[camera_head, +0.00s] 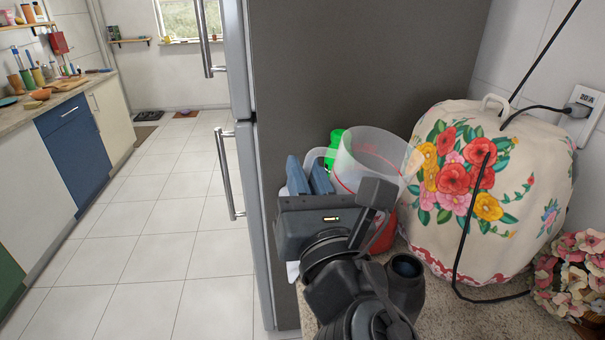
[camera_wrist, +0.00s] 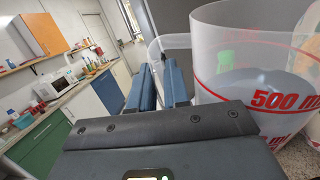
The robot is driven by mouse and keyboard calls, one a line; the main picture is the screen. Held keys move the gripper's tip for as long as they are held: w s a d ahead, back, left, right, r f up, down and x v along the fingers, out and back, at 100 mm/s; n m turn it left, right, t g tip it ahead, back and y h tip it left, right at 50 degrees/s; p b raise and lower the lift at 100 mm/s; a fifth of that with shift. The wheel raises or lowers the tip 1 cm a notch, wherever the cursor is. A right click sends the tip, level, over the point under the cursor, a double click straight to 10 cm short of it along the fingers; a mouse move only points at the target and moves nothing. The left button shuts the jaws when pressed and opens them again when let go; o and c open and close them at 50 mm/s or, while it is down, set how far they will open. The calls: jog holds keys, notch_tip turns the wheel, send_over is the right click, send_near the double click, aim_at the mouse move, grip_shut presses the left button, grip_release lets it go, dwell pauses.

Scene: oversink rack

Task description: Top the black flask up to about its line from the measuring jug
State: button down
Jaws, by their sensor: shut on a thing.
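The clear measuring jug (camera_head: 372,150) with red markings is at the centre right in the head view. In the wrist view the jug (camera_wrist: 270,95) shows a red "500 ml" line and greyish liquid inside. My gripper (camera_head: 312,172) has blue fingers shut on the jug's handle. In the wrist view my gripper (camera_wrist: 160,82) is at the left of the jug, with the handle between its fingers. A dark cylinder with a round bluish top stands beside my arm in the head view.
A flowered cloth cover (camera_head: 480,200) fills the right of the speckled counter (camera_head: 450,318), close to the jug. A pink flower bunch (camera_head: 570,275) and a black cord are near it. A green object (camera_head: 336,136) and a red one (camera_head: 384,232) are partly hidden around the jug. A grey fridge stands left.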

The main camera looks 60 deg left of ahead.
aim_at(312, 161)
jog(key=shift+w+d+r+m+y, duration=0.25)
jog(key=shift+d+m+y, duration=0.05)
jog(key=shift+d+m, duration=0.25)
jog(key=shift+s+r+t+y, duration=0.1)
jog(key=shift+r+t+y, duration=0.15)
jog(key=shift+t+y, duration=0.05)
jog(key=shift+r+m, duration=0.1)
jog(key=shift+m, duration=0.25)
jog(key=shift+r+m+t+y, duration=0.3)
jog(key=shift+r+t, duration=0.1)
jog(key=shift+t, duration=0.2)
jog(key=shift+r+m, duration=0.3)
jog(key=shift+m, duration=0.3)
jog(key=shift+r+t, duration=0.1)
jog(key=shift+t, duration=0.4)
